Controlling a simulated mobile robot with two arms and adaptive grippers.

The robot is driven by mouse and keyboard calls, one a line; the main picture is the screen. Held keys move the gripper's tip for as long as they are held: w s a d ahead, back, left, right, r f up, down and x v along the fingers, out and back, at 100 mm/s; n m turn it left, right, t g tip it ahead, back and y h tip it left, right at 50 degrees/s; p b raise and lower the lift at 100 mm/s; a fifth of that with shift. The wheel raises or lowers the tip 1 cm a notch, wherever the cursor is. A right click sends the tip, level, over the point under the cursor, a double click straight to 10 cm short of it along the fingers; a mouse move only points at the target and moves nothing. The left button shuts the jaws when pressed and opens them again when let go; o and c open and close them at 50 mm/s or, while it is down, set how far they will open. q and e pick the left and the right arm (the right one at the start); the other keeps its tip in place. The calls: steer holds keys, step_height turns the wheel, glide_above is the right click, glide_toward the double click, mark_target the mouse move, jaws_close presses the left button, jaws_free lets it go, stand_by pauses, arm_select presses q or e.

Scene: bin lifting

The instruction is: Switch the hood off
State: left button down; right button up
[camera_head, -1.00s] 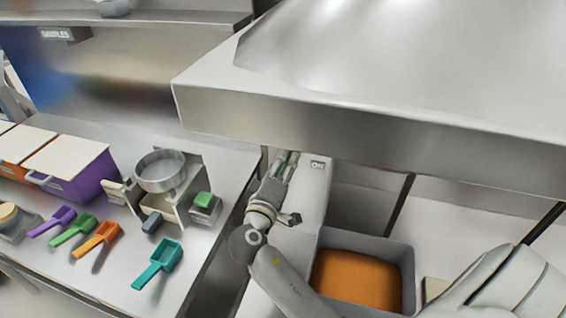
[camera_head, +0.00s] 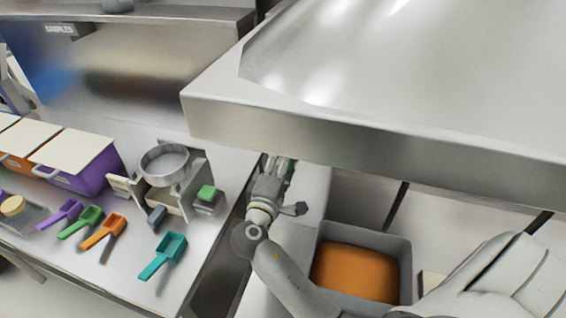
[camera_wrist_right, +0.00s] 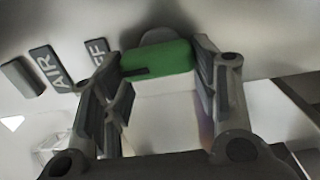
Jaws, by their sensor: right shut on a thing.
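The hood (camera_head: 380,140) is a large steel canopy across the upper right of the head view. A green switch handle (camera_wrist_right: 158,58) sits on a pale panel (camera_wrist_right: 215,20) in the right wrist view, with a rounded grey part behind it. My right gripper (camera_wrist_right: 158,62) is shut on the green handle, one finger at each end. A partly covered label ending in "FF" (camera_wrist_right: 97,50) is beside the left finger, and an "AIR" label (camera_wrist_right: 46,64) is farther left. In the head view my right gripper (camera_head: 279,166) reaches under the hood's front edge. My left gripper is not in view.
A grey bin (camera_head: 404,262) with orange contents stands below the hood. The left counter holds several coloured scoops, a round steel pan (camera_head: 165,163), a small green-topped device (camera_head: 208,194) and a purple lidded box (camera_head: 98,175). The hood edge hangs close above my right gripper.

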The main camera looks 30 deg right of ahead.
steer(key=o, duration=1)
steer(key=v, duration=1.2)
steer(key=shift+f, duration=0.1)
